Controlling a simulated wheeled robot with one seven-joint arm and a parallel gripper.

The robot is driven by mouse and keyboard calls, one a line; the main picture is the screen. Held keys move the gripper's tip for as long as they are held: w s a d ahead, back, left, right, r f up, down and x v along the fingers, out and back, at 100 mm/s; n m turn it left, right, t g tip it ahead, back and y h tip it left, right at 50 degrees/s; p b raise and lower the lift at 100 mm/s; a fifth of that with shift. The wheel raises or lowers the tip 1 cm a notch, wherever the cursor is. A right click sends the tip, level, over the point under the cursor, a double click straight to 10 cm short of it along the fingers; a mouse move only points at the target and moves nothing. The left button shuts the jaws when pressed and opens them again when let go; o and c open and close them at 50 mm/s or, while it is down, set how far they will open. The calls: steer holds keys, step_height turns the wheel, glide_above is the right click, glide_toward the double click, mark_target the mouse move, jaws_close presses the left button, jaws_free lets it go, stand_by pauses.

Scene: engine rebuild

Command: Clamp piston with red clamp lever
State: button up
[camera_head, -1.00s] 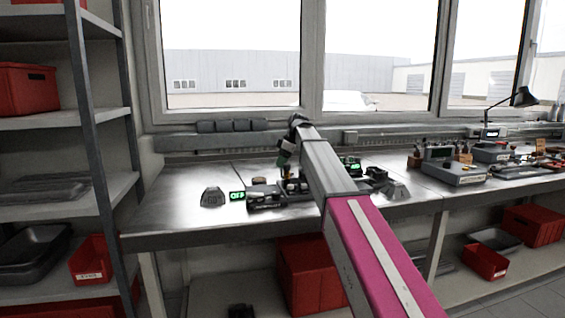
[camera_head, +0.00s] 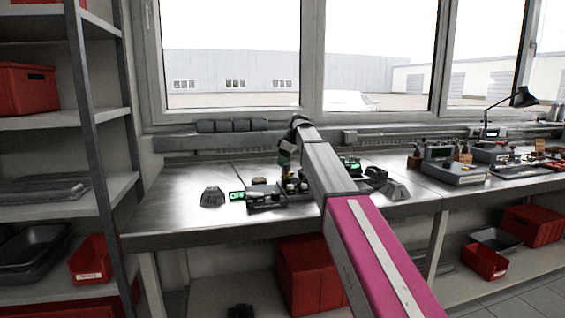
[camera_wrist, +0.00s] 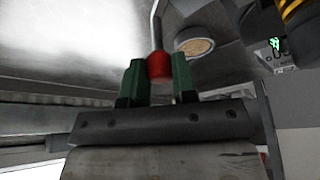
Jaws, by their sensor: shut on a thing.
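In the wrist view, the red knob of the clamp lever (camera_wrist: 159,66) sits between the two green fingers of my gripper (camera_wrist: 159,82). The fingers are shut on it. A thin metal rod runs up from the red knob. A round tan-topped part (camera_wrist: 195,46) is just right of the rod; it also shows in the head view (camera_head: 259,181) on the workbench fixture (camera_head: 264,200). In the head view, my gripper (camera_head: 287,172) is low over the fixture and small; the lever cannot be made out there. I cannot tell which part is the piston.
A green-lit display (camera_head: 237,196) and a dark grey block (camera_head: 212,197) stand left of the fixture on the metal workbench (camera_head: 165,215). More devices, one with a green display (camera_head: 351,165), stand behind my arm. The bench's left end is clear.

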steer(key=shift+w+d+m+t+h, duration=0.1)
steer(key=shift+d+m+t+h, duration=0.55)
steer(key=shift+m, duration=1.65)
steer(key=shift+w+d+m+t+h, duration=0.15)
steer(key=shift+d+m+t+h, duration=0.45)
steer(key=shift+m, duration=1.7)
steer(key=shift+w+d+m+t+h, duration=0.1)
steer(key=shift+d+m+t+h, duration=0.5)
steer(key=shift+m, duration=1.7)
steer(key=shift+d+g+h, duration=0.25)
steer(key=shift+d, duration=0.15)
steer(key=o, duration=0.9)
steer(key=v, duration=1.1)
